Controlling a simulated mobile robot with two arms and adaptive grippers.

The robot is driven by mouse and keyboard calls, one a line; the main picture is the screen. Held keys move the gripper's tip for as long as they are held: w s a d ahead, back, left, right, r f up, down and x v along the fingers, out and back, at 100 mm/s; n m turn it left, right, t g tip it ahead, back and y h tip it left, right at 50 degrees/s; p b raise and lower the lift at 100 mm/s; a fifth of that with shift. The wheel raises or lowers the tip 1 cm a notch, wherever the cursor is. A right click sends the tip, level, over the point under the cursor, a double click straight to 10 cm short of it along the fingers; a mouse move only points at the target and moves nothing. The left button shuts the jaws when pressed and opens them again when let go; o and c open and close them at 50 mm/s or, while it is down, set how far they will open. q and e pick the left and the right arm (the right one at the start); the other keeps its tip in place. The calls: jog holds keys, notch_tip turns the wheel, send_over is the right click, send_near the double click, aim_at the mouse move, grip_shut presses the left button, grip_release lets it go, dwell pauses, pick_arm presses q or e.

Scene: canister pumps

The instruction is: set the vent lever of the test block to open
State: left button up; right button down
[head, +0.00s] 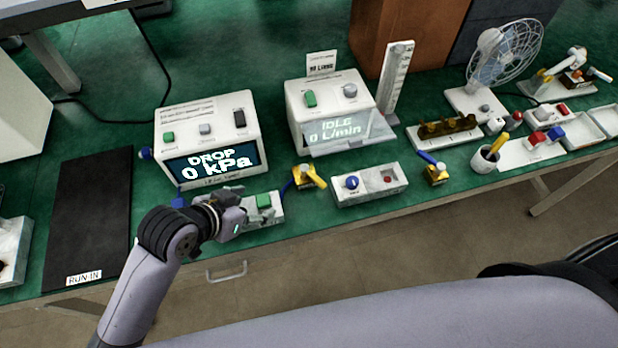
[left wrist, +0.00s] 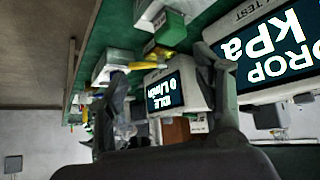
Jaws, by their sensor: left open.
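A white block with a green top piece (head: 264,203) sits at the table's front edge, before the tester reading DROP 0 kPa (head: 210,150). It appears to be the test block; its left part is hidden by my left gripper (head: 236,208). A small blue part (head: 178,202) shows just left of the gripper; I cannot tell whether it is the vent lever or how it is set. My left gripper is open, close to the block's left side, with nothing seen between its fingers. In the left wrist view the green piece (left wrist: 170,28) lies beyond the fingers. My right gripper is out of view.
A brass valve with yellow and blue handles (head: 307,178) stands right of the block. A white box with a blue knob (head: 370,184) is further right. The IDLE meter (head: 332,112) stands behind. A black mat (head: 88,215) leaves clear room at left.

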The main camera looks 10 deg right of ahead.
pick_arm(q)
jog(key=d+r+m+h, duration=0.2)
jog(key=d+r+m, duration=0.1)
jog(key=d+r, duration=0.1)
jog(key=g+p, duration=0.1)
jog(key=p, duration=0.1)
send_near(316, 182)
jog(key=x, duration=0.7)
jog(key=shift+w+d+f, duration=0.1)
jog(key=shift+d+f, duration=0.05)
jog(key=shift+c, duration=0.6)
grip_shut()
